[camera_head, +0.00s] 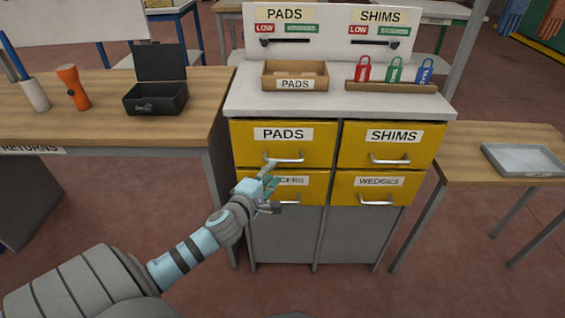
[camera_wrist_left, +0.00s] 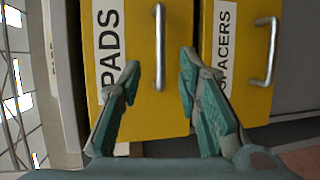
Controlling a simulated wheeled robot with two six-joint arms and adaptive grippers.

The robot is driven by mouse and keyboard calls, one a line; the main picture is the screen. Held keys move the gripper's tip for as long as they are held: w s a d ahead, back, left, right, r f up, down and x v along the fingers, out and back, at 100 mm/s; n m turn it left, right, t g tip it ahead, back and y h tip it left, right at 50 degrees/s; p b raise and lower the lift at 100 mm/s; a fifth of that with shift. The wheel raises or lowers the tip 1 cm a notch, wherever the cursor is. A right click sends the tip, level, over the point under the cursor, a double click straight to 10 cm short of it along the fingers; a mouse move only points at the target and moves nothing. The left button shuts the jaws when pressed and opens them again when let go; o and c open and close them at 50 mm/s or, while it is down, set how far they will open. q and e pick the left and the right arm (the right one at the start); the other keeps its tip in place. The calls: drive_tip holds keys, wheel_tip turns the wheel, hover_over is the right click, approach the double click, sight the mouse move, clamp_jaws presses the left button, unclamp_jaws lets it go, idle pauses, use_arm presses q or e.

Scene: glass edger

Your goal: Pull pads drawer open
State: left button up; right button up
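The yellow PADS drawer (camera_head: 315,151) is the upper left drawer of the cabinet and looks closed. Its silver bar handle (camera_head: 284,159) sits below the PADS label. My left gripper (camera_head: 272,187) is in front of the left drawers, just below that handle. In the left wrist view the open fingers (camera_wrist_left: 157,85) point at the PADS drawer (camera_wrist_left: 140,112), with its handle (camera_wrist_left: 160,48) between and beyond the fingertips. No contact shows, and nothing is held. My right gripper is in neither view.
The drawer below, labelled SPACERS (camera_wrist_left: 225,40), is partly hidden by my gripper in the head view. SHIMS (camera_head: 391,146) and WEDGES (camera_head: 372,187) drawers are to the right. A box labelled PADS (camera_head: 295,85) stands on the cabinet top. Tables flank the cabinet.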

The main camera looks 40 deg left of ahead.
sight(282, 162)
use_arm(q)
drive_tip(key=x, duration=0.8)
drive_tip(key=shift+w+f, duration=0.15)
drive_tip(key=shift+w, duration=0.15)
clamp_jaws()
